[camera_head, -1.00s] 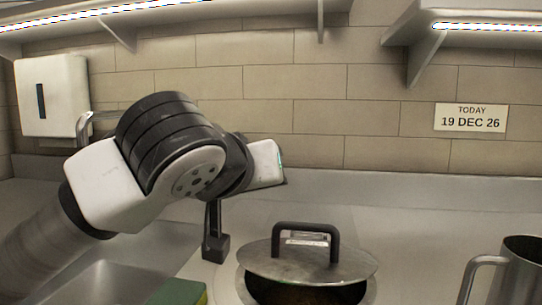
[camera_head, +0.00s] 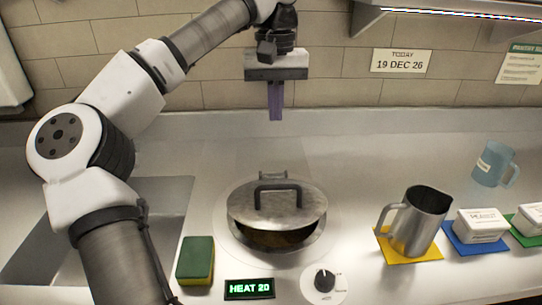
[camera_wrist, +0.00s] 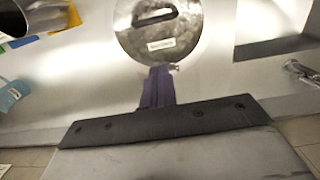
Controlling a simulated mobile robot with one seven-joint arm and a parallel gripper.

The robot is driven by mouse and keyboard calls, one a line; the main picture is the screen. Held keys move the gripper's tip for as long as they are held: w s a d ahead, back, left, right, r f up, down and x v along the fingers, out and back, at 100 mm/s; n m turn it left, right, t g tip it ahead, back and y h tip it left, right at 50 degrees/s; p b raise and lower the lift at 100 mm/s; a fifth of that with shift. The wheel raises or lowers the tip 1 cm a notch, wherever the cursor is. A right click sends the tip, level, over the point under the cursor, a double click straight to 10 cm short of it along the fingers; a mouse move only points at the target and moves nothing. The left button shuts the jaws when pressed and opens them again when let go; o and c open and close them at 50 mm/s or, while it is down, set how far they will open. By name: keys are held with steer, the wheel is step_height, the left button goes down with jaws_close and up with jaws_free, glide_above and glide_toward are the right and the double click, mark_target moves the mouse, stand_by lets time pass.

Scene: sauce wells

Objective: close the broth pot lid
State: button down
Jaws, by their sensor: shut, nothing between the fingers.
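The broth pot (camera_head: 285,242) is sunk in the counter. Its round metal lid (camera_head: 250,209) with a black bar handle (camera_head: 278,187) is tilted: it is raised at the front, with a dark gap above the broth, and a hinge shows at the back. My gripper (camera_head: 276,117) is shut and empty, pointing down above and behind the lid, apart from it. In the wrist view the lid (camera_wrist: 140,40) and its label lie beyond the purple fingers (camera_wrist: 157,88). The pot's inside is hidden there.
A green and yellow sponge (camera_head: 195,260), a heat display (camera_head: 249,289) and a knob (camera_head: 324,281) are in front. A metal jug (camera_head: 420,219) stands right on a yellow mat. A blue cup (camera_head: 493,164) and white boxes (camera_head: 481,226) are farther right. A sink (camera_head: 165,195) is left.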

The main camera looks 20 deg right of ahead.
steer(key=p, duration=0.1)
glide_toward(278, 207)
steer(key=w+d+r, duration=0.1)
steer(key=w+r, duration=0.1)
steer(key=w, duration=0.3)
steer(key=shift+s+a+f+p, duration=0.15)
steer(key=shift+s+f+p, duration=0.05)
steer(key=shift+s+f, duration=0.6)
steer(key=shift+s+a+f+p, duration=0.1)
steer(key=shift+s+f+p, duration=0.1)
steer(key=shift+s+f, duration=0.6)
steer(key=shift+f, duration=0.1)
steer(key=shift+s+f+b, duration=0.1)
steer(key=shift+f+b, duration=0.15)
steer(key=shift+b, duration=0.25)
steer(key=f+b, duration=0.1)
steer(key=b, duration=0.1)
steer(key=s+f+t+b, duration=0.1)
steer(key=b, duration=0.1)
steer(key=s+f+t+b, duration=0.1)
steer(key=b, duration=0.1)
steer(key=shift+s+a+f+h, duration=0.15)
steer(key=shift+a+f+h, duration=0.15)
steer(key=shift+a, duration=0.1)
steer(key=shift+s+f+t+b, duration=0.1)
steer(key=shift+s+t+b, duration=0.25)
steer(key=shift+t+b, duration=0.2)
steer(key=shift+f, duration=0.1)
